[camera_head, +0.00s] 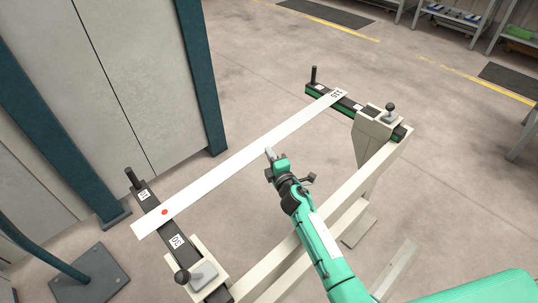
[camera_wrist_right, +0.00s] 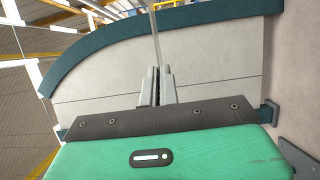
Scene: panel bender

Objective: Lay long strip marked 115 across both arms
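The long white strip (camera_head: 235,168) spans diagonally from the left support arm (camera_head: 176,240) to the right support arm (camera_head: 350,105). Its marked label is at the right end and a red dot is near the left end. Both ends overlap the arms; I cannot tell whether they touch or hover slightly above. My right gripper (camera_head: 269,153) is at the strip's near edge, around its middle. In the right wrist view, the gripper fingers (camera_wrist_right: 157,85) are close together with the thin strip (camera_wrist_right: 156,35) edge-on between them. My left gripper is out of view.
Each arm has an upright peg at its far end, left (camera_head: 132,178) and right (camera_head: 314,75), and a knob nearer the beige frame (camera_head: 290,262). A grey cabinet (camera_head: 140,70) with teal posts stands at left. Open floor lies beyond the strip.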

